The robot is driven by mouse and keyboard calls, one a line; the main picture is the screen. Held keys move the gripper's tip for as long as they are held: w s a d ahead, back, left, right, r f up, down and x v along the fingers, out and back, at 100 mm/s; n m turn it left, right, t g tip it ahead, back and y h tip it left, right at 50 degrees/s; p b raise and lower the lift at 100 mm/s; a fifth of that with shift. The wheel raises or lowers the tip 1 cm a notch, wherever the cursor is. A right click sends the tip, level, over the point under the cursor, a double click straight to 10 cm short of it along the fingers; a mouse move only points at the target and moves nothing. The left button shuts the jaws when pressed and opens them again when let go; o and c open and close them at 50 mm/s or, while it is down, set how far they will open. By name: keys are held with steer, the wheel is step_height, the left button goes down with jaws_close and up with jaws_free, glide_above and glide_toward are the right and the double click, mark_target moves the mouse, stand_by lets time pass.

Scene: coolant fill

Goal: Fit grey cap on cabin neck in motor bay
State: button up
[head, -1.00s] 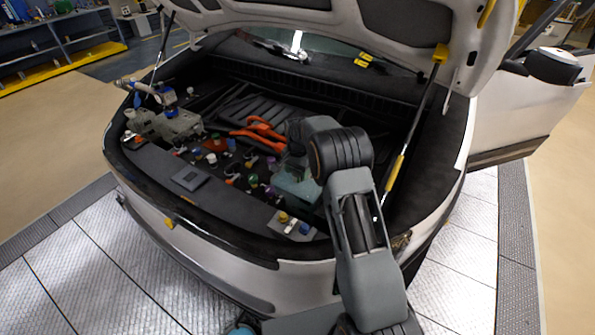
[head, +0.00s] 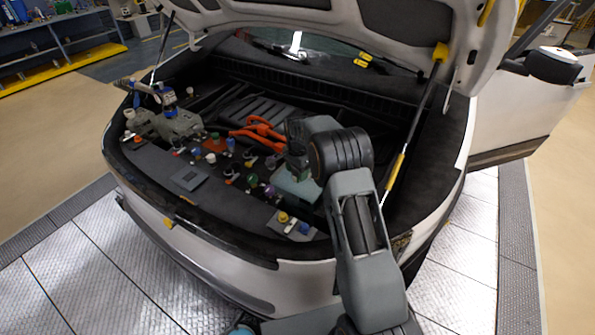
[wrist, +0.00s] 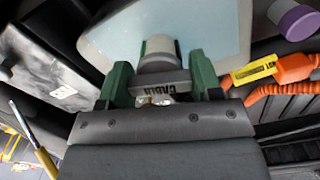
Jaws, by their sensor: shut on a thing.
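My gripper (wrist: 160,70) has its two green fingers on either side of a grey cap (wrist: 158,63) and is shut on it. The cap sits against the pale blue translucent tank (wrist: 205,25), with a pale round part just beyond it. A dark plate with upside-down "CABIN" lettering (wrist: 160,91) shows between the fingers. The cabin neck is not clearly visible, so I cannot tell whether the cap is seated. In the head view my gripper (head: 298,166) is low over the pale tank (head: 297,190) at the right of the motor bay; the cap is hidden there.
Orange cables (head: 258,131) lie left of my gripper; a yellow tag (wrist: 253,72) hangs on one in the wrist view. Several coloured caps (head: 250,180) stand left of the tank. A purple-topped cap (wrist: 294,19) is nearby. The hood strut (head: 394,178) rises right of my arm.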

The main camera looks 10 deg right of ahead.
steer(key=shift+f, duration=0.1)
steer(key=shift+s+m, duration=0.1)
steer(key=shift+m, duration=1.5)
steer(key=shift+f, duration=0.1)
steer(key=m, duration=0.3)
steer(key=shift+b, duration=0.4)
steer(key=shift+m, duration=0.3)
steer(key=o, duration=0.9)
steer(key=shift+r, duration=0.2)
